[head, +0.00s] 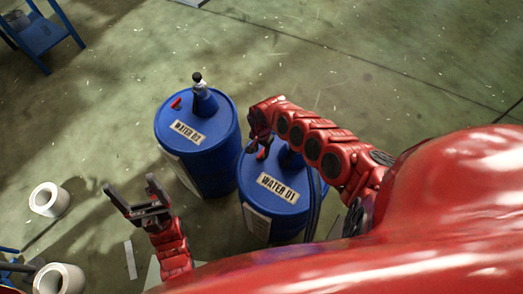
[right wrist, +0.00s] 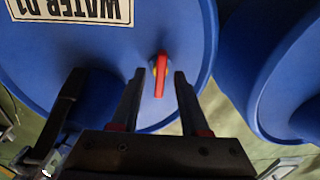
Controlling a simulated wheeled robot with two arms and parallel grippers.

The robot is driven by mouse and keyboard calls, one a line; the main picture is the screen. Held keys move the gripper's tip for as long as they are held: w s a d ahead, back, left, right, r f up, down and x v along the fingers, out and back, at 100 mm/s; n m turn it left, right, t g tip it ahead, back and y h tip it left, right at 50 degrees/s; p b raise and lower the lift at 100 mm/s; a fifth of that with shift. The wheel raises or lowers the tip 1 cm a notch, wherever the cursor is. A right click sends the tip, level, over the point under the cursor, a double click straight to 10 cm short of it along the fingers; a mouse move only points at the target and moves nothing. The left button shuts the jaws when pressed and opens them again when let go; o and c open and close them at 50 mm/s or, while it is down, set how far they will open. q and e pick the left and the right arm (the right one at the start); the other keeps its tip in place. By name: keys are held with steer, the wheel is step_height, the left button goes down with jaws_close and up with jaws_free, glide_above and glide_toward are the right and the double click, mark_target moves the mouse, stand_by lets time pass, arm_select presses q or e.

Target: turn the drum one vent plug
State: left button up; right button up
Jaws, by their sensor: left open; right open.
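Drum one, a blue drum labelled WATER 01 (head: 277,188), stands below my right arm. Its lid also fills much of the right wrist view (right wrist: 90,60). The vent plug (right wrist: 160,76), a red lever with a yellow part at its base, sits near the lid's rim. My right gripper (right wrist: 157,88) is open, with its two fingertips on either side of the red lever and gaps visible. In the head view my right gripper (head: 260,148) is over the lid's far left and largely hides the plug. My left gripper (head: 131,190) is open and empty, left of the drums.
A second blue drum, WATER 02 (head: 200,155), stands close on the left, with its own red plug (head: 176,103) and a dark-capped fitting (head: 203,95). White rolls (head: 49,199) lie on the floor at left. A blue stand (head: 40,35) is at the upper left.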

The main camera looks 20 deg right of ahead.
jaws_close()
